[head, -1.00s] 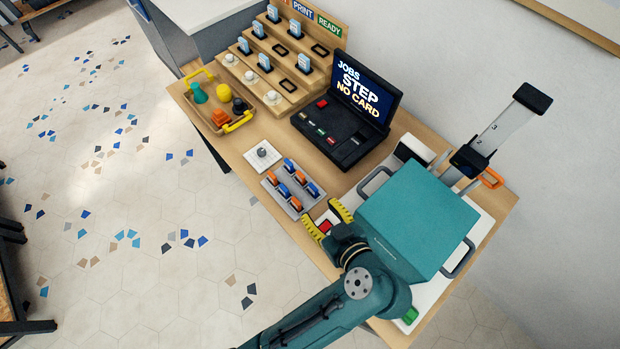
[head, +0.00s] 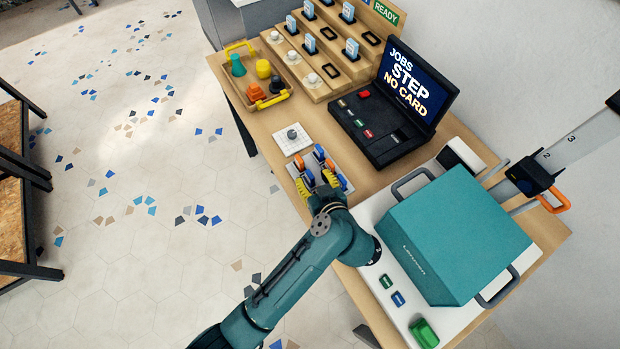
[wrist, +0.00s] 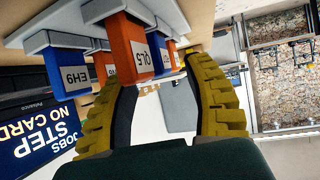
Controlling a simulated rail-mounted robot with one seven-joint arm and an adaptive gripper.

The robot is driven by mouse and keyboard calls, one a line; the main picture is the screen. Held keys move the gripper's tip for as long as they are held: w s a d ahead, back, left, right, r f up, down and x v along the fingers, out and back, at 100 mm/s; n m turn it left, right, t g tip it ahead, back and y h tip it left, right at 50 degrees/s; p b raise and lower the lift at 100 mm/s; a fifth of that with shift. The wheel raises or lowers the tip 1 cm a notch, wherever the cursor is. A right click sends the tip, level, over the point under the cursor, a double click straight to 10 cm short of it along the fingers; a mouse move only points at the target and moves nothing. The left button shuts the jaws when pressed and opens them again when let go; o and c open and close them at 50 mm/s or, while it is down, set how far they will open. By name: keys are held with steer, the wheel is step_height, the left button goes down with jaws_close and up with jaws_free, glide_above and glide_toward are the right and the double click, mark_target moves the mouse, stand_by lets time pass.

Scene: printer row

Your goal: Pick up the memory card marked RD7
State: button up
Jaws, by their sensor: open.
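Blue and orange cards stand in a grey rack (head: 345,184) in the head view; no RD7 mark is readable in either view. My gripper (head: 317,184) is open at the near end of this rack, its yellow fingers partly covering the cards. In the wrist view, my gripper (wrist: 158,85) points at the card row. A blue card marked EH9 (wrist: 67,72) is left of the fingers. An orange card marked QL5 (wrist: 137,48) is ahead, between them or just beyond. More blue and orange cards are behind it, their marks unreadable.
A black console (head: 385,120) reads "STEP NO CARD". A teal printer box (head: 455,235) stands right of my arm. A white tile with a grey knob (head: 291,138) lies behind the rack. A wooden tray (head: 262,98) and stepped stand (head: 330,75) are farther back.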

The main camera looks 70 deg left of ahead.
steer(key=x, duration=0.2)
steer(key=shift+a+f, duration=0.15)
steer(key=shift+a, duration=0.25)
steer(key=shift+s, duration=0.1)
steer(key=shift+c, duration=0.3)
jaws_close()
